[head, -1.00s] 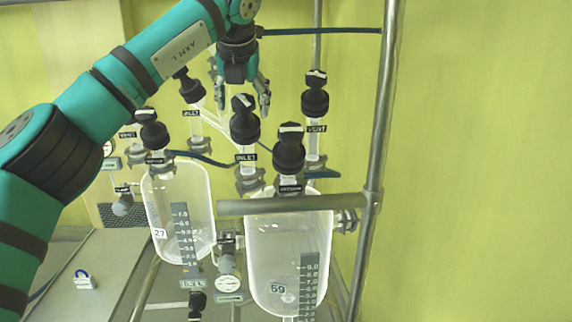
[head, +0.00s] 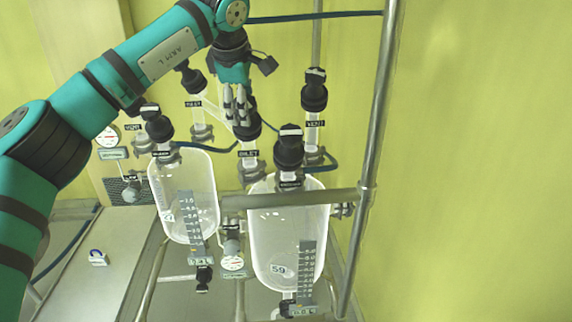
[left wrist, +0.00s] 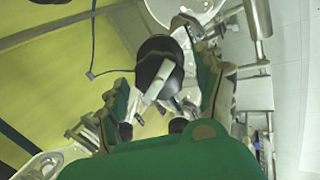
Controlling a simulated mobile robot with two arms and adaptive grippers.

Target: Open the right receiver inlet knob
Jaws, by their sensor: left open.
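The right receiver (head: 287,252) is a clear glass vessel numbered 59, with several black knobs above it. Its inlet knob (head: 250,129) is black, above an INLET label, and partly hidden behind my left gripper (head: 236,103). My left gripper is open and points down at the top of this knob. In the left wrist view, a round black knob with a pale bar across its top (left wrist: 159,65) lies between the open fingers of the gripper (left wrist: 165,85). I cannot tell whether the fingers touch it.
The black vacuum knob (head: 289,148) and vent knob (head: 315,92) stand to the right of the inlet knob. The left receiver (head: 186,205) has its own knobs. A metal post (head: 375,130) and crossbar (head: 295,198) frame the right receiver.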

